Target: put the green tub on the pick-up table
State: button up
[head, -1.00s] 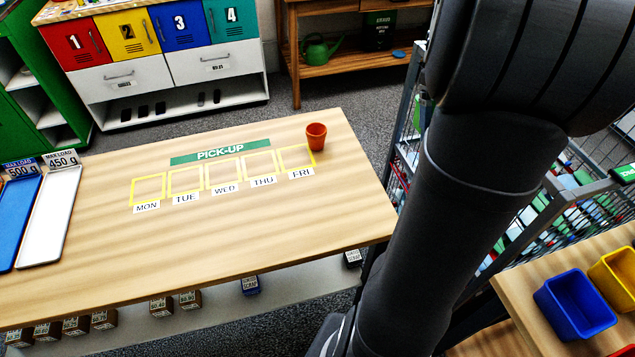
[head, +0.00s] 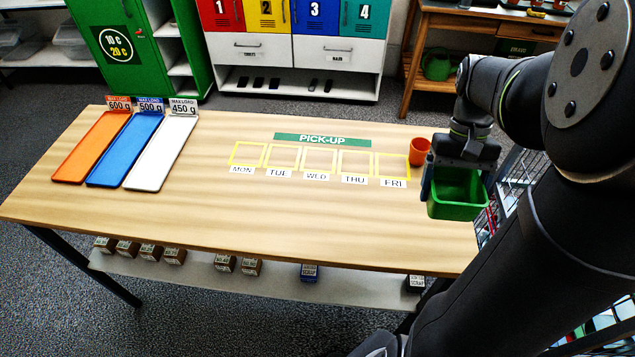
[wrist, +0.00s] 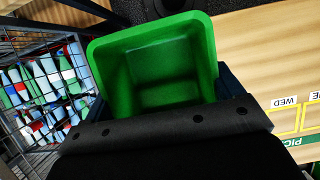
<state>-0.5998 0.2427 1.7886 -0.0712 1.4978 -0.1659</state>
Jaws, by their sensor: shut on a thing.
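The green tub (head: 458,208) is an empty open-topped box. My gripper (head: 461,172) is shut on it and holds it at the right end of the pick-up table (head: 250,222), near that edge. In the head view it appears above the table; the gap below it cannot be told. The wrist view also shows the tub (wrist: 205,50) between the fingers, with the table (wrist: 262,60) to its right. The table carries a green PICK-UP sign (head: 322,140) and a row of yellow squares marked MON to FRI.
An orange cup (head: 420,151) stands just left of my gripper, by the FRI square. Orange (head: 92,147), blue (head: 125,150) and white (head: 160,152) trays lie at the table's left. A wire cage (wrist: 40,100) of items stands beside the table. The table's middle front is clear.

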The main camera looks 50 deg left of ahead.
aim_at(447, 200)
notch_tip(447, 200, down, 5)
jog(key=shift+r, duration=0.1)
jog(key=s+a+f, duration=0.1)
jog(key=a+f, duration=0.1)
jog(key=a, duration=0.1)
jog(key=s+a+f, duration=0.1)
jog(key=a+f, duration=0.1)
jog(key=a, duration=0.2)
jog(key=s+a+f, duration=0.1)
jog(key=a+f, duration=0.2)
jog(key=a, duration=0.1)
jog(key=shift+a, duration=0.1)
jog(key=shift+f, duration=1.95)
jog(key=shift+f, duration=0.1)
jog(key=o, duration=0.8)
jog(key=v, duration=1.2)
jog(key=shift+s, duration=0.1)
